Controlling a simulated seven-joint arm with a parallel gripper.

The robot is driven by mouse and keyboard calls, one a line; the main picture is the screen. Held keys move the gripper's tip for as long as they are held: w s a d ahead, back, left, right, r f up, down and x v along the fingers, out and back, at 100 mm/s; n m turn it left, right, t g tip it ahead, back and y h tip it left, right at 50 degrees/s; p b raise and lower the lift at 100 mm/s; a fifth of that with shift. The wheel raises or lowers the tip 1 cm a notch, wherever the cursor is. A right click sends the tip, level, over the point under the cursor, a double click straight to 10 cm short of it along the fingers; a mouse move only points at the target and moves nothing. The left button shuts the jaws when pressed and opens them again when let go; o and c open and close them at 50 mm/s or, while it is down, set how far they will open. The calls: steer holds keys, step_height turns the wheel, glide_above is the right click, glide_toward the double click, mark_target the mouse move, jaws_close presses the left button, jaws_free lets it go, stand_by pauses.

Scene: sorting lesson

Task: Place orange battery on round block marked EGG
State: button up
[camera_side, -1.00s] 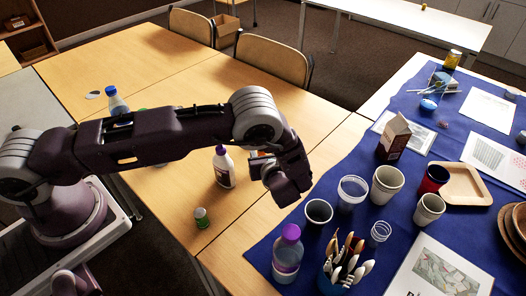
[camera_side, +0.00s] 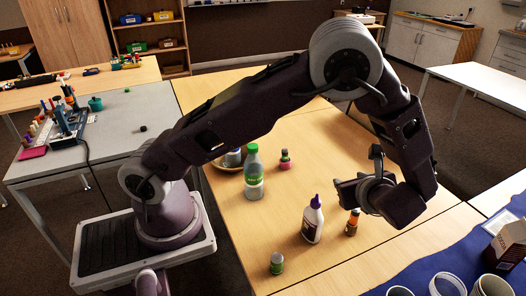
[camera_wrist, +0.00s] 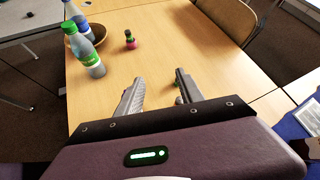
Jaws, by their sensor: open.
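A small orange and dark cylinder (camera_side: 352,222) stands upright on the wooden table in the side view, below my gripper. It may be the orange battery, but I read no marking on it. I cannot make out a round block marked EGG in either view. My gripper is above the table's right part in the side view. In the wrist view its two grey fingers (camera_wrist: 159,78) are apart, with bare table between the tips and nothing held. A small greenish thing beside the right finger is mostly hidden.
A white bottle with a purple cap (camera_side: 313,220) and a green-topped jar (camera_side: 277,263) stand near my gripper. A green-capped bottle (camera_side: 254,175) and a pink-and-dark small bottle (camera_side: 285,160) stand farther back. A blue cloth (camera_side: 425,273) with cups lies at right.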

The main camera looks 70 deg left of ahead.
steer(key=s+a+r+n+g+h, duration=0.3)
steer(key=s+r+n, duration=0.4)
steer(key=s+r, duration=0.15)
steer(key=s+d+r+n+t+h, duration=0.1)
steer(key=s+r+n+h, duration=0.1)
steer(key=s, duration=0.4)
steer(key=s+d+r+n+t+h, duration=0.1)
steer(key=s+r+n+h, duration=0.2)
steer(key=s+n, duration=0.3)
steer(key=s+d+r+n+t+h, duration=0.1)
steer(key=s+d+r+n+h, duration=0.1)
steer(key=s+r+n, duration=0.2)
steer(key=shift+s+r+n+t, duration=0.3)
steer(key=shift+s+n+t, duration=0.1)
steer(key=shift+s, duration=0.5)
steer(key=shift+d, duration=0.1)
